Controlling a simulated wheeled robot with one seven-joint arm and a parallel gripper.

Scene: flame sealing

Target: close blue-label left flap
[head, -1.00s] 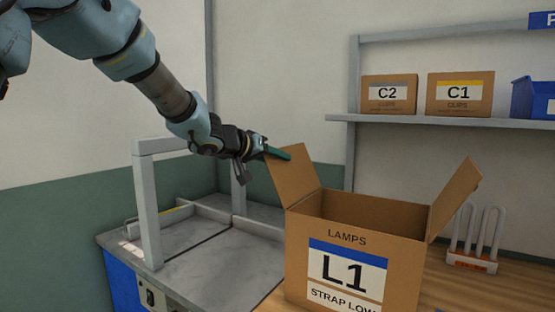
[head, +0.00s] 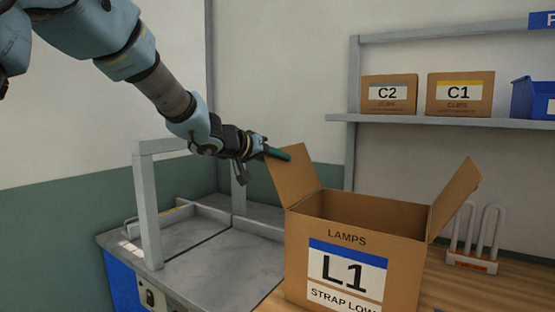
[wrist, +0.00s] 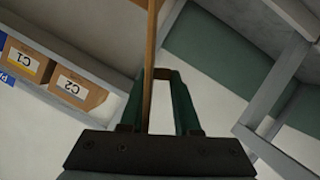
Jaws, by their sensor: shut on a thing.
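The cardboard box (head: 352,262) with the blue-banded L1 label (head: 346,268) stands on the wooden table. Its left flap (head: 296,180) is up and leans outward to the left; the right flap (head: 456,198) also stands up, leaning right. My gripper (head: 279,153), with green fingers, is at the top edge of the left flap and shut on it. In the wrist view the flap (wrist: 149,55) shows edge-on as a thin brown strip running down between the fingers of my gripper (wrist: 162,78). The box interior is partly hidden by its front wall.
A grey metal frame (head: 148,205) and a grey worktop (head: 205,262) are left of the box. A rack with upright prongs (head: 473,258) stands behind right. A shelf (head: 440,122) holds boxes C2 (head: 389,95) and C1 (head: 460,95) and a blue bin (head: 537,98).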

